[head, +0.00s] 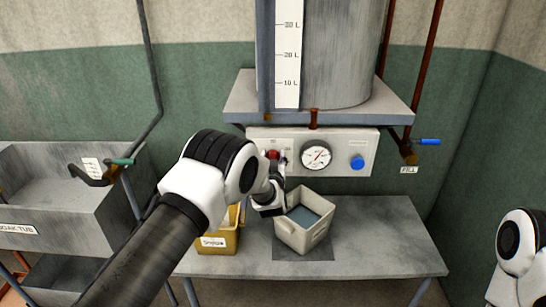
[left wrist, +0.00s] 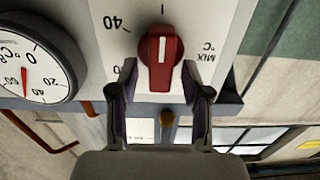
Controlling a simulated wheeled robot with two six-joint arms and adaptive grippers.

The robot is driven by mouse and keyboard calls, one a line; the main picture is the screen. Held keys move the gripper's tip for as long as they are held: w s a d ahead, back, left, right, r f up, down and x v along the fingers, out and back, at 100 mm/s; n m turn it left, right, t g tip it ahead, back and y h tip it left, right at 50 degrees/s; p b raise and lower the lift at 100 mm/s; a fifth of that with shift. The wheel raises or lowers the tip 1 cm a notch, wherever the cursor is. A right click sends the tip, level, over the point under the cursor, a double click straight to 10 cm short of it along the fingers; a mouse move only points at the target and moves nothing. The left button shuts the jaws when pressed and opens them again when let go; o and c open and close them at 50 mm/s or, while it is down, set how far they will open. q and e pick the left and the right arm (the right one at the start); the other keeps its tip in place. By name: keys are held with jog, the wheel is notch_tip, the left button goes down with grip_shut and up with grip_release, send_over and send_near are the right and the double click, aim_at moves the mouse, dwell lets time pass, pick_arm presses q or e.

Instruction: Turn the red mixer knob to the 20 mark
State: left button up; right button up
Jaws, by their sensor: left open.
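The red mixer knob (left wrist: 158,72) is on the white panel in the left wrist view, with a white pointer line that points up in the picture, toward a short tick. An upside-down 40 stands to the upper left; the 20 mark cannot be made out. My left gripper (left wrist: 160,92) is open, one finger on each side of the knob's lower part; I cannot tell whether they touch it. In the head view the knob (head: 272,154) shows just above my left gripper (head: 281,168), partly hidden. My right gripper is out of view.
A dial gauge (head: 316,155) and a blue knob (head: 357,162) sit on the panel right of the red knob. Below, a bin of bluish water (head: 318,232) and a yellow container (head: 218,241) stand on the grey table (head: 390,240). A tub (head: 50,225) is at left.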

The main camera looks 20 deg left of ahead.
pick_arm(q)
jog(key=shift+s+r, duration=0.1)
grip_shut()
jog(key=n+b, duration=0.2)
jog(key=shift+a+f+b, duration=0.15)
jog(key=shift+f+b, duration=0.1)
jog(key=shift+b, duration=0.1)
jog(key=shift+d+f+n+b, duration=0.1)
jog(key=shift+f+n+b, duration=0.5)
jog(key=shift+n+b, duration=5.7)
jog(key=shift+d+f+n+b, duration=0.1)
jog(key=shift+f+n+b, duration=0.45)
jog(key=shift+n+b, duration=5.8)
jog(key=shift+f+n+b, duration=0.6)
jog(key=shift+n+b, duration=3.75)
jog(key=shift+b, duration=3.9)
